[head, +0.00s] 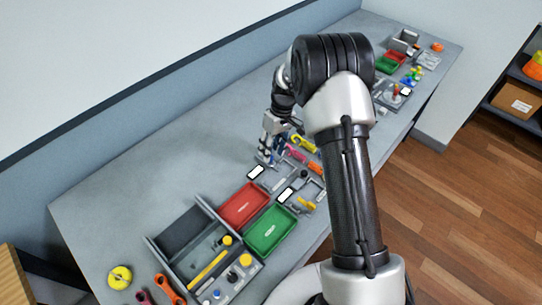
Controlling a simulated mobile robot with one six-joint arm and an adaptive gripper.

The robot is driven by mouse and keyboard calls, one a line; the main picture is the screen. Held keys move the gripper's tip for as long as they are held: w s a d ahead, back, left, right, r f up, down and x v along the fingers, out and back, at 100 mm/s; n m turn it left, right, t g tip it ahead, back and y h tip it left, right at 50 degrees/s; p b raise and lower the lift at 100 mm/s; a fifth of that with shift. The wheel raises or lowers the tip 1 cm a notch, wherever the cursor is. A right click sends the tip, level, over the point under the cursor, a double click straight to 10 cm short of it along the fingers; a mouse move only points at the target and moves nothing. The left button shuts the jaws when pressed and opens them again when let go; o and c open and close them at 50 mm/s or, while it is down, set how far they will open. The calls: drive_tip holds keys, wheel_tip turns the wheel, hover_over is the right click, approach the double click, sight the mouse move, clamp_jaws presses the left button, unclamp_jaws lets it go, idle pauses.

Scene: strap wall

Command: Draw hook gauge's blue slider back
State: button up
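My gripper (268,146) points down over the bench, just above a grey fixture (283,176) beside a white label card. A small patch of blue (274,157) shows right at the fingertips; it may be the blue slider of the hook gauge, but it is too small to be sure. The fingers partly cover it. I cannot tell whether they are open, shut or touching it. The rest of the gauge cannot be made out clearly.
Pink (295,154) and yellow (304,144) pieces lie close right of the gripper. A red tray (243,205), a green tray (268,231) and a grey divided box (160,243) stand nearer the front. Bare bench (140,175) lies to the left. My arm hides the bench's middle right.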

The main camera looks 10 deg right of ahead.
drive_tip(key=shift+x, duration=1.3)
drive_tip(key=shift+c, duration=0.3)
clamp_jaws()
